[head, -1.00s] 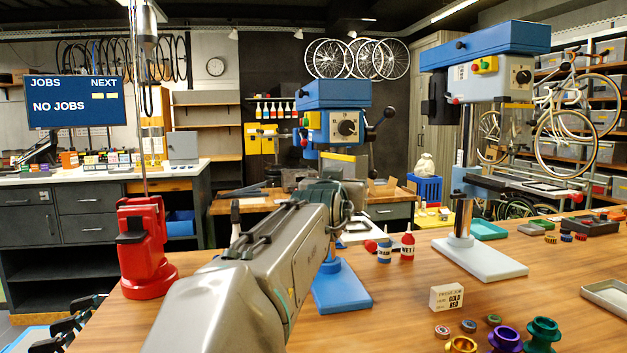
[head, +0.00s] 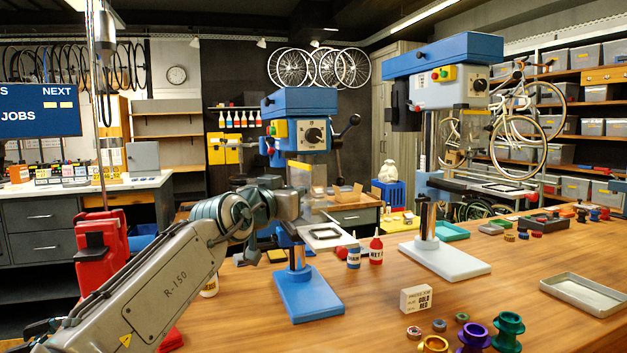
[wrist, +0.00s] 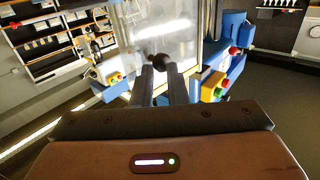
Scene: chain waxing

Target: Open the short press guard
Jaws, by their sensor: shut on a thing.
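The short press is the blue drill press (head: 301,134) standing on a blue base (head: 302,297) in the middle of the bench. Its guard is a clear panel hanging below the head, seen in the wrist view (wrist: 168,32). I cannot tell how far the guard is swung.
A taller press (head: 444,80) on a pale base (head: 440,257) stands to the right. Glue-like bottles (head: 376,250), a small white box (head: 416,299), coloured spools (head: 508,330) and a tray (head: 588,295) are on the bench. A red stand (head: 103,250) is at left.

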